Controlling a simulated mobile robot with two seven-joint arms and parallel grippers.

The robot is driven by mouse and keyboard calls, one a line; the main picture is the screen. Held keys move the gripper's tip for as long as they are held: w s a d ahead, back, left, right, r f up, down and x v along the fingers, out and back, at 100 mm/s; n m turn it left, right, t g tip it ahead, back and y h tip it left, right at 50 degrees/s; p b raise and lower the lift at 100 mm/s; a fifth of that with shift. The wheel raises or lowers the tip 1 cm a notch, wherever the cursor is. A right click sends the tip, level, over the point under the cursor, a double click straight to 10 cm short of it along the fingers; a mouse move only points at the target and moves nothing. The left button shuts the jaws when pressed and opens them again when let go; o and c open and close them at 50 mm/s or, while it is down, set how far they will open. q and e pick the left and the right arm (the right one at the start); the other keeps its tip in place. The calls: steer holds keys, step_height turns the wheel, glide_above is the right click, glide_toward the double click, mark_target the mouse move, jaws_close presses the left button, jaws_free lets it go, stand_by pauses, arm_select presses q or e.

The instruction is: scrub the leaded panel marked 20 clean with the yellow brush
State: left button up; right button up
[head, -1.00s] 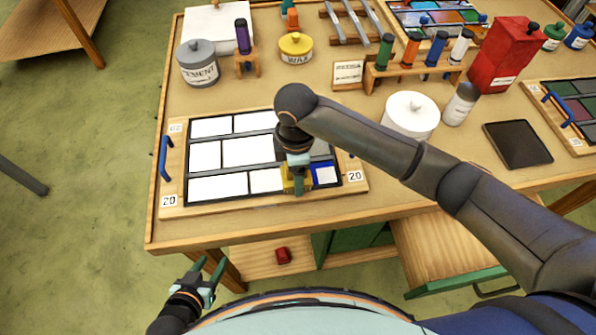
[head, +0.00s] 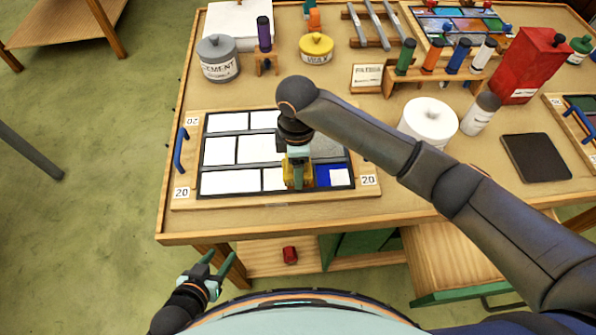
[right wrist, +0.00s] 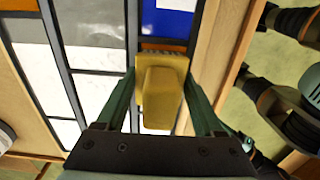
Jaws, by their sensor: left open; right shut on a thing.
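The leaded panel marked 20 (head: 215,192) lies flat on the table, with mostly white panes between dark lead lines in a wooden frame. At its lower right, a pane is blue (head: 324,172) with a white patch (head: 338,176); this blue also shows in the right wrist view (right wrist: 166,22). My right gripper (head: 298,178) is shut on the yellow brush (right wrist: 160,88), which is over the panel's lower edge, left of the blue pane. Whether the bristles touch the glass is hard to tell. My left gripper (head: 214,268) is open and empty, off the table's front edge.
Behind the panel stand a grey cement pot (head: 219,60), a yellow wax tin (head: 316,48) and a rack of coloured tubes (head: 430,77). A white jar (head: 428,122), a bottle (head: 481,114) and a dark tablet (head: 536,158) are to the right.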

steer(key=shift+w, duration=0.55)
steer(key=shift+w+f+b, duration=0.1)
steer(key=shift+w+b, duration=0.45)
steer(key=shift+w, duration=0.95)
steer(key=shift+w+b, duration=0.75)
steer(key=shift+w, duration=0.75)
